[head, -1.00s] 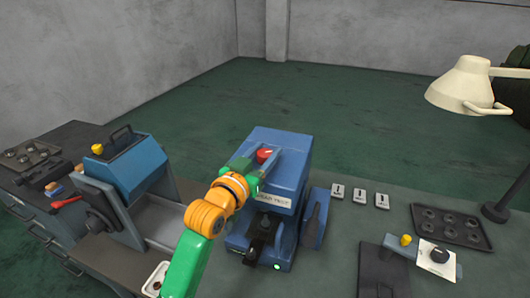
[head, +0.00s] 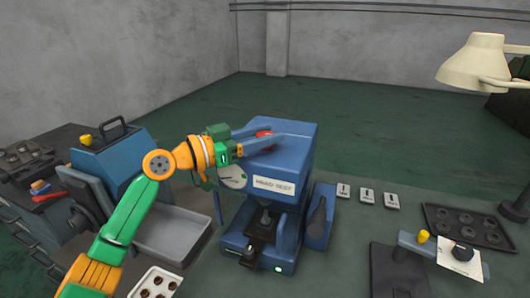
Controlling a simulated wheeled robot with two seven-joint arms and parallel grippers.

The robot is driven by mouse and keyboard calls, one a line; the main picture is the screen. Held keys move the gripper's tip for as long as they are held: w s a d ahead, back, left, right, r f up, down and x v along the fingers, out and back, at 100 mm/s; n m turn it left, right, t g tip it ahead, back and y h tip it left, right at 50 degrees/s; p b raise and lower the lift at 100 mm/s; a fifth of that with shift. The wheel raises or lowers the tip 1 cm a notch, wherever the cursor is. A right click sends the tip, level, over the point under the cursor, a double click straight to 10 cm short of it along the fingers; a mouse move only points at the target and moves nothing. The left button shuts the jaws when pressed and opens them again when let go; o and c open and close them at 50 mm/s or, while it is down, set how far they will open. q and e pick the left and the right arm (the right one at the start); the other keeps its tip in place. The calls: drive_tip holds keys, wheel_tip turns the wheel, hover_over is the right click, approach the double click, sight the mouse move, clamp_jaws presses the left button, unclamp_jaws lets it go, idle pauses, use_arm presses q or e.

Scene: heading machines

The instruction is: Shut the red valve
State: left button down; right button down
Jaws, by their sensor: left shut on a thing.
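The red valve (head: 263,134) is a small round red knob on top of the blue machine (head: 297,145) marked "HEAD TEST". My left arm comes in from the left, and my left gripper (head: 270,132) reaches flat over the machine's top. Its two grey fingers lie one on each side of the red valve and are shut on it. The fingers hide part of the knob, so I cannot tell how far it is turned. My right gripper is not in view.
A second blue machine (head: 110,155) with a grey tray (head: 172,235) stands at the left. A red-handled tool (head: 47,197) lies on the left cabinet. Small white tags (head: 367,196), a dark cupped tray (head: 465,226) and a cream lamp (head: 475,65) are at the right.

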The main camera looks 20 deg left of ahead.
use_arm(q)
drive_tip(key=shift+m+g+h+b, duration=0.65)
drive_tip(key=shift+m+g+h, duration=0.05)
drive_tip(key=shift+g+h, duration=0.1)
drive_tip(key=shift+f, duration=0.1)
drive_tip(key=shift+c, duration=1.7)
unclamp_jaws()
drive_tip(key=shift+a+f, duration=0.1)
drive_tip(key=shift+a, duration=0.05)
drive_tip(key=b+v, duration=0.4)
drive_tip(key=v, duration=0.2)
drive_tip(key=shift+s+f, duration=0.1)
drive_tip(key=shift+s, duration=0.05)
drive_tip(key=shift+s+a, duration=0.2)
drive_tip(key=shift+a, duration=0.05)
